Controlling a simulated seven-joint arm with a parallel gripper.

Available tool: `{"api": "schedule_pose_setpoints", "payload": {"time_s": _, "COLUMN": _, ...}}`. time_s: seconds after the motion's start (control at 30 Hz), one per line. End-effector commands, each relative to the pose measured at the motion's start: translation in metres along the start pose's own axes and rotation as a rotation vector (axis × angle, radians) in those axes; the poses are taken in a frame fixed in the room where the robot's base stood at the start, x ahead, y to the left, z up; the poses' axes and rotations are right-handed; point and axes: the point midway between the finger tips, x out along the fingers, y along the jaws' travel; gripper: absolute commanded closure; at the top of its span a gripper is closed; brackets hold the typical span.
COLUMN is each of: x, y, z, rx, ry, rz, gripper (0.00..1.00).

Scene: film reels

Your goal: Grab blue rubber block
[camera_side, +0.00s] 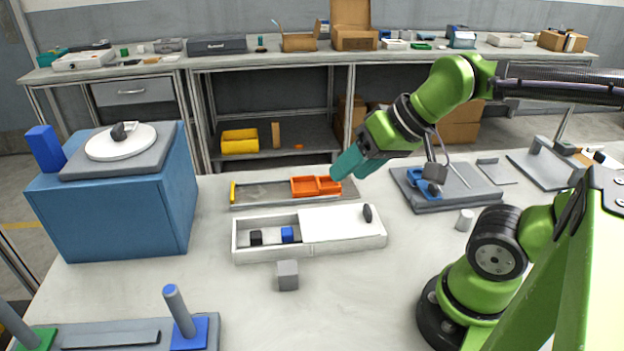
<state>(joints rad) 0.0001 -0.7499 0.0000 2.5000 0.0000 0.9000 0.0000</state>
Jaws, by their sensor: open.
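A small blue block (287,234) sits in the open left part of a white box (270,252), beside a small black block (256,238). A taller blue block (44,148) stands on the blue cabinet at the left. I cannot tell from looks which of the two is rubber. My gripper (347,166), with teal fingers, is open and appears empty. It is above and behind the white box, near the orange trays, apart from both blue blocks. Its fingers overlap in this view, so the gap is hard to see.
A white lid (335,224) with a dark knob (367,213) covers the box's right part. A grey cube (288,275) stands in front. Orange trays (316,187) lie behind. A grey fixture (460,193) is at the right.

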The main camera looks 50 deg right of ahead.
Motion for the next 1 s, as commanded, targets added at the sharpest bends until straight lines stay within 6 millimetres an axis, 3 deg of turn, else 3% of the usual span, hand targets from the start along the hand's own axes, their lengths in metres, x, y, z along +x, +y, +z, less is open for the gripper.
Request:
{"api": "schedule_pose_setpoints", "payload": {"time_s": 0.07, "x": 0.000, "y": 0.000, "z": 0.000, "rx": 0.000, "ry": 0.000, "rz": 0.000, "gripper": 0.38}}
{"api": "schedule_pose_setpoints", "payload": {"time_s": 0.37, "x": 0.002, "y": 0.001, "z": 0.001, "rx": 0.004, "ry": -0.009, "rz": 0.005, "gripper": 0.38}}
{"api": "schedule_pose_setpoints", "payload": {"time_s": 0.57, "x": 0.028, "y": 0.005, "z": -0.010, "rx": 0.004, "ry": -0.112, "rz": 0.064, "gripper": 0.38}}
{"api": "schedule_pose_setpoints", "payload": {"time_s": 0.77, "x": 0.072, "y": 0.008, "z": -0.042, "rx": -0.268, "ry": -0.303, "rz": 0.115, "gripper": 0.38}}
{"api": "schedule_pose_setpoints", "payload": {"time_s": 1.0, "x": 0.126, "y": 0.013, "z": -0.076, "rx": -0.781, "ry": -0.519, "rz": 0.040, "gripper": 0.38}}
